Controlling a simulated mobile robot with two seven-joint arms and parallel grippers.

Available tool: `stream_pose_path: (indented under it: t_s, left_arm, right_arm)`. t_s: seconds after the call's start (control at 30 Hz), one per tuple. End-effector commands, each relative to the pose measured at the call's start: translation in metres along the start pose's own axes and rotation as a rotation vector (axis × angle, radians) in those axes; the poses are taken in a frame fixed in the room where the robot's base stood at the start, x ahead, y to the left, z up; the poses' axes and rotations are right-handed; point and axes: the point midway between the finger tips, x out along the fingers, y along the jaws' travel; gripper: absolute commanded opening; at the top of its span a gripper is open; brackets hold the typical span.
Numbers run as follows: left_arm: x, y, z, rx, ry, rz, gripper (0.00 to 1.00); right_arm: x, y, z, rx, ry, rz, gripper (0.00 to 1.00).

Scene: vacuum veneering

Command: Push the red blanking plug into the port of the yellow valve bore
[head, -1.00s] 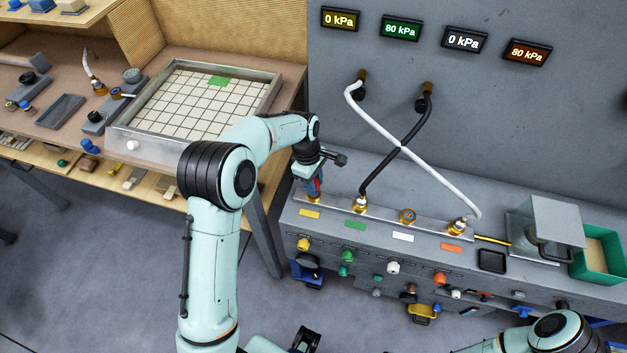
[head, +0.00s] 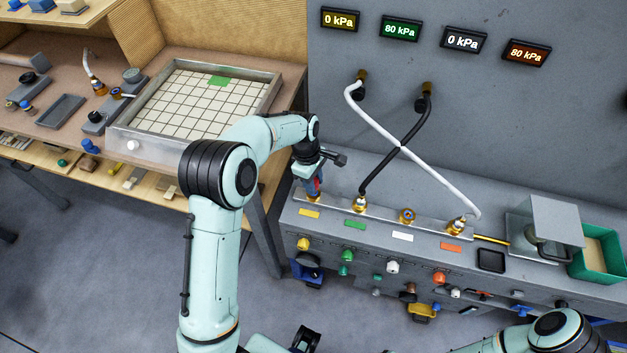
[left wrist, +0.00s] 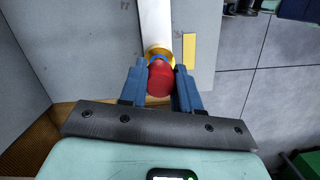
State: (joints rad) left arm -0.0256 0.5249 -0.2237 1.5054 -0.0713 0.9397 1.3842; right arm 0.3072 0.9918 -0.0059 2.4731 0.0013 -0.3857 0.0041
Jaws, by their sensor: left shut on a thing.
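My left gripper (head: 315,187) is shut on the red blanking plug (left wrist: 160,78), which sits between the two blue fingers in the left wrist view. The brass-coloured yellow valve bore (left wrist: 157,51) is directly beyond the plug there. In the head view the bore (head: 313,200) stands at the left end of the valve row, behind the yellow label (head: 309,213). The plug's tip is at the bore's mouth. The plug and fingers hide the port, so I cannot tell how deep the plug sits. My right gripper is not clearly in view.
A black hose (head: 391,155) ends at the green-labelled valve, and a white hose (head: 432,178) ends at the orange-labelled one. The white-labelled bore (head: 407,216) has no hose. The yellow display (head: 341,19) reads 0 kPa. A gridded tray (head: 118,142) stands left.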

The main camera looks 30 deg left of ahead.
Motion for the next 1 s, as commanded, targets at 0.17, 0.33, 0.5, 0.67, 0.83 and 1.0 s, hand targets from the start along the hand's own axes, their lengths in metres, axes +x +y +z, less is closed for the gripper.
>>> stream_pose_path:
  t_s: [0.17, 0.33, 0.5, 0.67, 0.83, 1.0]
  left_arm:
    - [0.003, 0.0, -0.001, 0.0, 0.0, -0.001, 0.0]
    - [0.008, 0.0, -0.001, 0.0, 0.0, -0.001, 0.0]
    - [0.012, 0.0, -0.002, 0.0, 0.0, -0.001, 0.0]
    - [0.016, 0.0, -0.003, 0.0, 0.0, -0.001, 0.0]
    - [0.02, 0.0, -0.003, -0.001, 0.0, 0.0, 0.0]
    - [0.024, 0.0, -0.004, -0.001, 0.0, 0.0, 0.0]
  right_arm:
    - [0.001, 0.001, 0.0, 0.0, -0.001, 0.0, 0.63]
    - [0.003, 0.001, 0.001, 0.001, -0.002, 0.001, 0.63]
    - [0.005, 0.002, 0.001, 0.001, -0.002, 0.001, 0.63]
    - [0.006, 0.003, 0.002, 0.001, -0.003, 0.001, 0.63]
    - [0.008, 0.004, 0.002, 0.001, -0.004, 0.001, 0.63]
    - [0.01, 0.004, 0.002, 0.002, -0.005, 0.002, 0.63]
